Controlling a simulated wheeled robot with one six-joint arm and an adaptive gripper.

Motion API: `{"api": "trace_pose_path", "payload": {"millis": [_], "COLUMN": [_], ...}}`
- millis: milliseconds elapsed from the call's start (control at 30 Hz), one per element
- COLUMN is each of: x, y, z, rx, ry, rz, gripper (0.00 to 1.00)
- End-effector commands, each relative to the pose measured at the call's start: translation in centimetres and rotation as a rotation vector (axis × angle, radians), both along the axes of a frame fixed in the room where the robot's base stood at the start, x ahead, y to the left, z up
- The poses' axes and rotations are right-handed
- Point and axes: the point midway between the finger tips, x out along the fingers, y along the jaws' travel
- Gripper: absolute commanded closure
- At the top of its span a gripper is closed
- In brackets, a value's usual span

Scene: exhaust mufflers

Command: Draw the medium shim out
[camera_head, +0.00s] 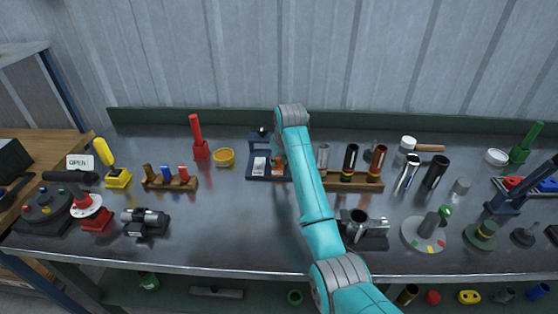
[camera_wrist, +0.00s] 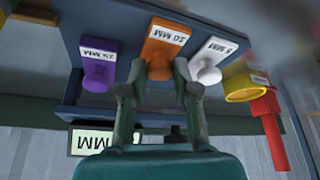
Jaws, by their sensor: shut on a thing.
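A dark blue rack (camera_wrist: 68,25) holds three labelled shims in the wrist view. The orange shim (camera_wrist: 165,40), marked 10 MM, sits in the middle slot between the purple shim (camera_wrist: 98,60), marked 15 MM, and the white shim (camera_wrist: 215,55), which seems marked 5 MM. My gripper (camera_wrist: 157,80) is shut on the orange shim's round knob, one finger on each side. The orange shim still lies in its slot. In the head view the rack (camera_head: 255,146) stands at the back middle; my arm hides its right part and my gripper.
In the wrist view a yellow ring (camera_wrist: 240,88) and a red post (camera_wrist: 268,120) stand beside the white shim. In the head view a wooden block with dark tubes (camera_head: 360,181) stands close right of my arm.

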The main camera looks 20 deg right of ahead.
Motion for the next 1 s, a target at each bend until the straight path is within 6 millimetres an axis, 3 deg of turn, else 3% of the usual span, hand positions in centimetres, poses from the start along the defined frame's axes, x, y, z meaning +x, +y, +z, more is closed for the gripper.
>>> {"api": "trace_pose_path", "payload": {"millis": [167,200,300,667,1000], "x": [-0.3,-0.3,-0.3,-0.3,-2.4], "y": [0.1,0.1,0.1,0.0,-0.1], "z": [-0.4,-0.4,-0.3,0.2,5.4], "rx": [0.001,0.001,0.001,0.000,0.000], "ry": [0.012,0.012,0.011,0.007,0.004], "rz": [0.002,0.002,0.002,0.000,0.001], "gripper": [1.00,0.63,0.44,0.44,0.44]}}
